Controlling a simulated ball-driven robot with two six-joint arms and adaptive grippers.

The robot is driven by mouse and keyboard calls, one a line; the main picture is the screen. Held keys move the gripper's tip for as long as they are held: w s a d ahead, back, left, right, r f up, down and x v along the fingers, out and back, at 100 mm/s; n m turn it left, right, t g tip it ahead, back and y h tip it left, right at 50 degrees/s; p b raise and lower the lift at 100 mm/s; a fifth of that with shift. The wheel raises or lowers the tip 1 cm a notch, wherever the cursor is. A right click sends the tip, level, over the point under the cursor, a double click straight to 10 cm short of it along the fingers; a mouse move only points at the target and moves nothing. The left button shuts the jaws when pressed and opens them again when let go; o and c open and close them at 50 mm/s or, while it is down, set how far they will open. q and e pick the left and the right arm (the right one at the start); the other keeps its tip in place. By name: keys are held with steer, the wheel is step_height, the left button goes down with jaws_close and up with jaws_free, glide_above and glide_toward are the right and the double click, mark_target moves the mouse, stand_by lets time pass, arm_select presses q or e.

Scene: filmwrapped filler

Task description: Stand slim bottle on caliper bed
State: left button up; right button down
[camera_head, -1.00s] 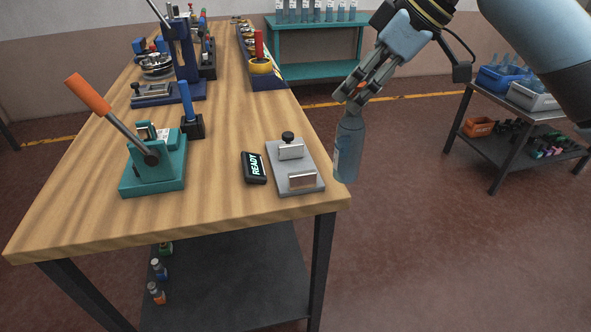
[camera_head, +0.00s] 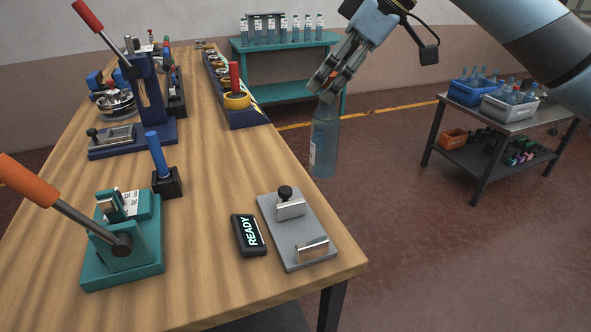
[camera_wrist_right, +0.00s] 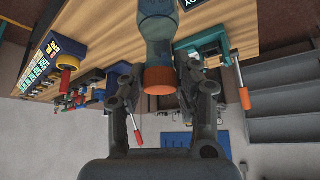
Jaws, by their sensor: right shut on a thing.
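The slim bottle (camera_head: 323,144) is blue-grey with a pale label and hangs upright from my right gripper (camera_head: 324,90). My right gripper is shut on its top end, above and beyond the table's right edge. In the right wrist view the bottle (camera_wrist_right: 158,38) points away from the fingers, with its orange cap (camera_wrist_right: 160,80) between them. The caliper bed (camera_head: 298,232) is a grey plate with a black knob and two metal jaw blocks, lying on the table's near right corner. The bottle is apart from it, farther back and to the right. My left gripper is not in view.
A black READY display (camera_head: 249,235) lies left of the bed. A teal lever press (camera_head: 122,240) with an orange handle and a blue-handled tool (camera_head: 163,167) stand farther left. A blue press (camera_head: 147,97) stands behind. A side table (camera_head: 510,124) holds bottle bins at right.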

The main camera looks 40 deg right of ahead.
steer(key=s+a+f+p, duration=0.1)
steer(key=s+a+f, duration=0.3)
steer(key=a+f, duration=0.3)
step_height(320, 180, down, 2)
steer(key=shift+a+f, duration=0.1)
steer(key=shift+a, duration=0.25)
steer(key=c, duration=1)
jaws_free()
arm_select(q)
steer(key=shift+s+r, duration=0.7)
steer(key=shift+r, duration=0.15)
